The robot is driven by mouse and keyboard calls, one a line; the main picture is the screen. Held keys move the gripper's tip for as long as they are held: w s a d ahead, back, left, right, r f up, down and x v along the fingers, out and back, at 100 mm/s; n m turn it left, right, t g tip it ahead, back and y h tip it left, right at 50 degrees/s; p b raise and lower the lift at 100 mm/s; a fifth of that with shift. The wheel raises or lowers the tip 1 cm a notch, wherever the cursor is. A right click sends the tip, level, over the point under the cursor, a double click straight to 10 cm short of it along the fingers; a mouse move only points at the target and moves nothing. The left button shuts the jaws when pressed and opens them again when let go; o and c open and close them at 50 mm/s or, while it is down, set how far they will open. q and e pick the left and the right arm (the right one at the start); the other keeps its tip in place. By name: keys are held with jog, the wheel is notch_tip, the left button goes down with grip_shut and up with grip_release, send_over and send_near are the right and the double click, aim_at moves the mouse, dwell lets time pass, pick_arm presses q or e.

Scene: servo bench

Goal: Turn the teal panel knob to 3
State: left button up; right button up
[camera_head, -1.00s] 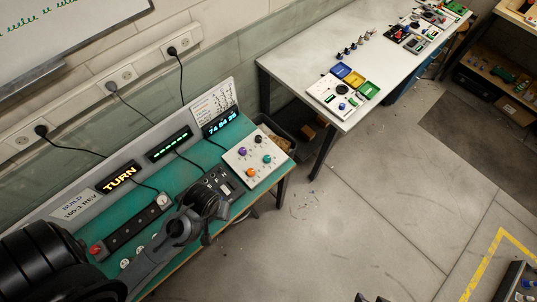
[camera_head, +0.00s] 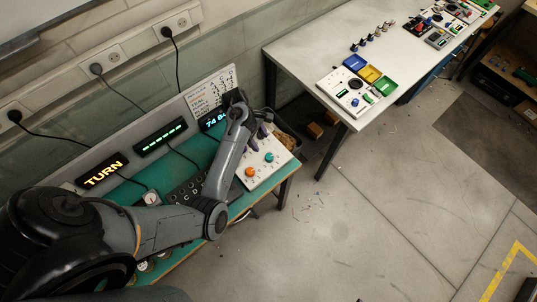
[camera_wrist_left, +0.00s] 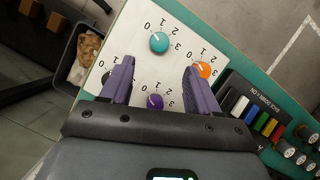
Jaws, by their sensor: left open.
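The teal knob (camera_head: 269,157) sits on a white panel (camera_head: 262,179) at the right end of the green bench. In the left wrist view the teal knob (camera_wrist_left: 159,42) has the digits 0 to 3 around it, and its white mark seems to point toward 0. My left gripper (camera_head: 257,138) is over the panel. Its purple fingers (camera_wrist_left: 158,66) are open with nothing between the tips; the teal knob shows just beyond them. My right gripper is not in view.
An orange knob (camera_wrist_left: 204,70) is beside the right finger. A purple knob (camera_wrist_left: 154,101) shows between the fingers, and a dark knob (camera_wrist_left: 107,85) is partly hidden by the left finger. A lit TURN display (camera_head: 102,171) stands at the bench's back.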

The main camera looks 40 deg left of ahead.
aim_at(269, 156)
pick_arm(q)
jog(key=b+x, duration=0.1)
jog(key=x, duration=0.9)
jog(key=shift+f, duration=0.1)
jog(key=shift+c, duration=0.4)
jog(key=c, duration=0.9)
jog(key=shift+c, duration=0.2)
